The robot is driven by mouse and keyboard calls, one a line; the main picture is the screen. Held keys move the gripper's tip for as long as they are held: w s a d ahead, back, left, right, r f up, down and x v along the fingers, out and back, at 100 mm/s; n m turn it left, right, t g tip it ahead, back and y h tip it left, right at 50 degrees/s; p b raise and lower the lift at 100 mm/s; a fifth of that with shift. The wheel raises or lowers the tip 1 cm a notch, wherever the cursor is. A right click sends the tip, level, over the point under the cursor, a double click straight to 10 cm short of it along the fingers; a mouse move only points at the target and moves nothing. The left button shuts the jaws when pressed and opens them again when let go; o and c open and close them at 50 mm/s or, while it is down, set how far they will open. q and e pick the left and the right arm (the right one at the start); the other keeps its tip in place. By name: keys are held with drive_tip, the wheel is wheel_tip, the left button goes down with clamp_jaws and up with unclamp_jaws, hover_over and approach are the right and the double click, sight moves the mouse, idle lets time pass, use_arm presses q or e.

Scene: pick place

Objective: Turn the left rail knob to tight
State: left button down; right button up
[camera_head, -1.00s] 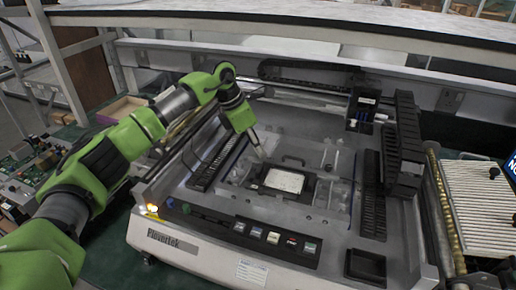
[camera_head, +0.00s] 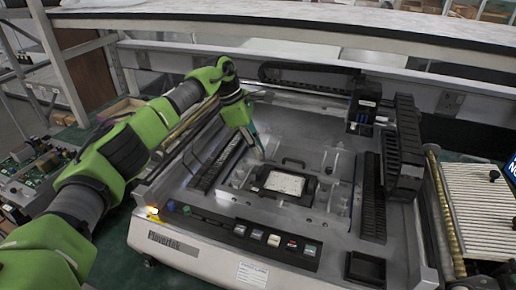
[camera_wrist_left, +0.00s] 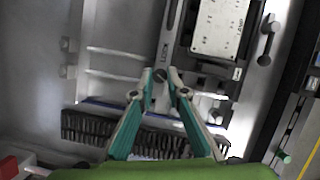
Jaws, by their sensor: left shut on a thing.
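The left rail knob (camera_wrist_left: 160,75) shows in the left wrist view as a small dark round piece between my fingertips, beside the printed word LOCK. My left gripper (camera_wrist_left: 160,84) is shut on it, with one teal finger on each side. In the head view my left gripper (camera_head: 259,153) points down at the left side of the central fixture; the knob is too small and covered to make out there. The knob's turn angle cannot be told. My right gripper is not in view.
A pale board (camera_head: 284,183) lies in the black-framed fixture just right of my gripper; it also shows in the left wrist view (camera_wrist_left: 220,25). A black slotted rack (camera_head: 373,200) stands to the right. Buttons (camera_head: 273,239) line the machine's front.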

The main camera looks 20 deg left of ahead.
use_arm(q)
drive_tip(key=c, duration=2)
unclamp_jaws()
drive_tip(key=v, duration=1.2)
